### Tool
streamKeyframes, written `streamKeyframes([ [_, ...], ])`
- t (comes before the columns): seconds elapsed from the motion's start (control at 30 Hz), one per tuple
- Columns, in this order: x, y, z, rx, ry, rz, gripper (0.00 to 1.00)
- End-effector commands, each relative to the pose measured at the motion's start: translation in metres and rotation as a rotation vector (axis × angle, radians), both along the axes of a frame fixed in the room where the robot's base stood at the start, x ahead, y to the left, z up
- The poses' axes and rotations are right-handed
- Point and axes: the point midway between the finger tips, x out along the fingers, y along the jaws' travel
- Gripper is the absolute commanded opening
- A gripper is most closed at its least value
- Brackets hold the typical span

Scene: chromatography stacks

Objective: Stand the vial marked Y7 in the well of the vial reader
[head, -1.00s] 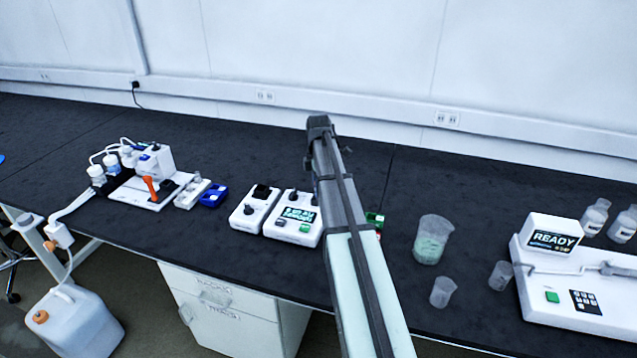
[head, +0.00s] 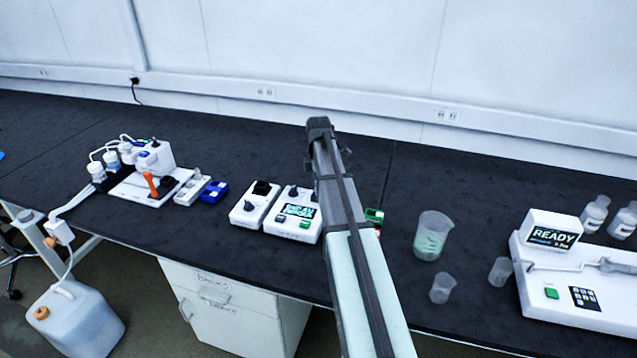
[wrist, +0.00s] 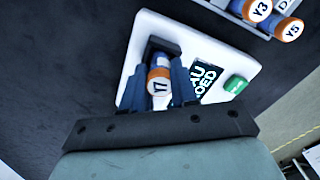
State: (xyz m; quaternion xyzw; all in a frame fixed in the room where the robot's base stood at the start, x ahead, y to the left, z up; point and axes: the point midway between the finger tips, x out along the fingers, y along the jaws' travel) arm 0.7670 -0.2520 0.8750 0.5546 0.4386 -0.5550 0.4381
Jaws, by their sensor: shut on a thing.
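The vial marked Y7 (wrist: 159,84) has an orange and white cap and is between the fingers of my gripper (wrist: 158,92), which is shut on it. Vial and gripper are over the white vial reader (wrist: 225,60), at its black well block (wrist: 163,47). The vial's lower end is hidden, so how deep it sits cannot be told. The reader's screen (wrist: 203,78) is partly covered; letters ending "OADED" show.
Vials Y3 (wrist: 260,8) and Y5 (wrist: 289,29) lie near the reader in the wrist view. A second white device (head: 252,205) stands left of the reader. A beaker (head: 432,236) and small cups are to the right. The bench behind is clear.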

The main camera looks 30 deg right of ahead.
Motion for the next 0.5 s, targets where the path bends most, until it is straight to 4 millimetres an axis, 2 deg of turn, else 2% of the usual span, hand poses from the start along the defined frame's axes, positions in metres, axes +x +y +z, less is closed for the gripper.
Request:
streamKeyframes([
  [0.5, 0.0000, 0.0000, -0.0065, 0.000, 0.000, 0.000, 0.00],
])
